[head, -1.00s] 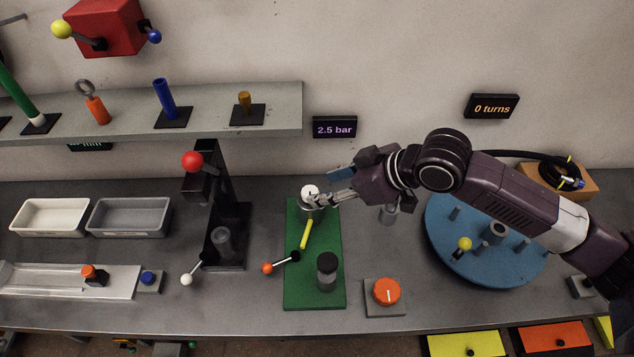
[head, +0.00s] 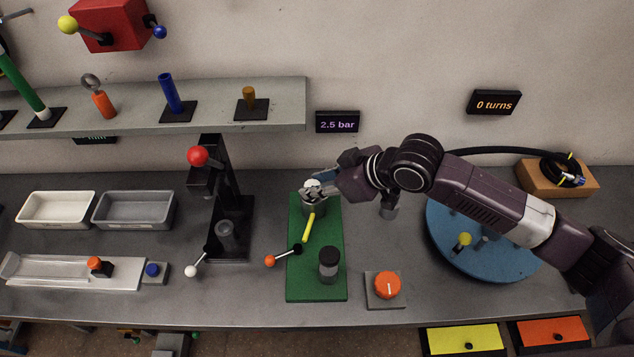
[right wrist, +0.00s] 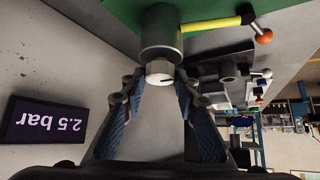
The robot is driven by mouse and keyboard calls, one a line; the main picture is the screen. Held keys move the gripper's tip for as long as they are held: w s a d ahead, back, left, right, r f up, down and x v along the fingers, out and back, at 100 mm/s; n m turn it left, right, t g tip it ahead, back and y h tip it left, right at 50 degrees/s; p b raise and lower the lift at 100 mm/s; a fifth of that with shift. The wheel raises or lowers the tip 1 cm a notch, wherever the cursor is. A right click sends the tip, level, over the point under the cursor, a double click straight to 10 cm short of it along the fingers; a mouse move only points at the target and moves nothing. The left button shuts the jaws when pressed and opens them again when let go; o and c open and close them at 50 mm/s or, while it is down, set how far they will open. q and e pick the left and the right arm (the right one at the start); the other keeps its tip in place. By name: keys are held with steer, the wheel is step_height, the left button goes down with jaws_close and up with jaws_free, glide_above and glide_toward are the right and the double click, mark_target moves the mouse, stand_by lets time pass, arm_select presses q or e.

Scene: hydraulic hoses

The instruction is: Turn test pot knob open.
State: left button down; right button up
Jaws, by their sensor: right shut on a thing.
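The test pot (head: 314,208) is a grey cylinder at the back of the green plate (head: 318,283). Its white knob (head: 312,184) is partly covered by my fingers in the head view. In the right wrist view the knob (right wrist: 160,72) sits between the fingertips, with the grey pot (right wrist: 161,35) beyond it. My right gripper (head: 316,191) comes in from the right and is shut on the white knob. The wrist view also shows the right gripper's blue-padded fingers (right wrist: 158,88) on both sides of it. My left gripper is not in view.
The green plate also holds a yellow lever or pipe (head: 308,228), an orange-tipped handle (head: 271,260) and a black-capped cylinder (head: 328,262). An orange dial (head: 387,285) stands to the right. Wall displays read 2.5 bar (head: 337,122) and 0 turns (head: 494,103).

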steer(key=shift+c, duration=0.2)
steer(key=shift+w+n+g, duration=0.1)
steer(key=shift+n+g, duration=0.2)
steer(key=shift+n, duration=0.2)
steer(key=shift+w+f+n+g+y+b, duration=0.15)
steer(key=shift+n+g+y+b, duration=0.5)
steer(key=shift+n, duration=0.35)
steer(key=n+g+b, duration=0.1)
steer(key=n+b, duration=0.1)
steer(key=n+g+b, duration=0.4)
steer(key=shift+w, duration=0.3)
steer(key=shift+w+n+g+h+b, duration=0.15)
steer(key=shift+n+g+h+b, duration=0.4)
steer(key=shift+n+g+b, duration=1.25)
steer(key=shift+n+t, duration=0.25)
steer(key=shift+n, duration=0.25)
steer(key=o, duration=1.1)
steer(key=shift+o, duration=0.2)
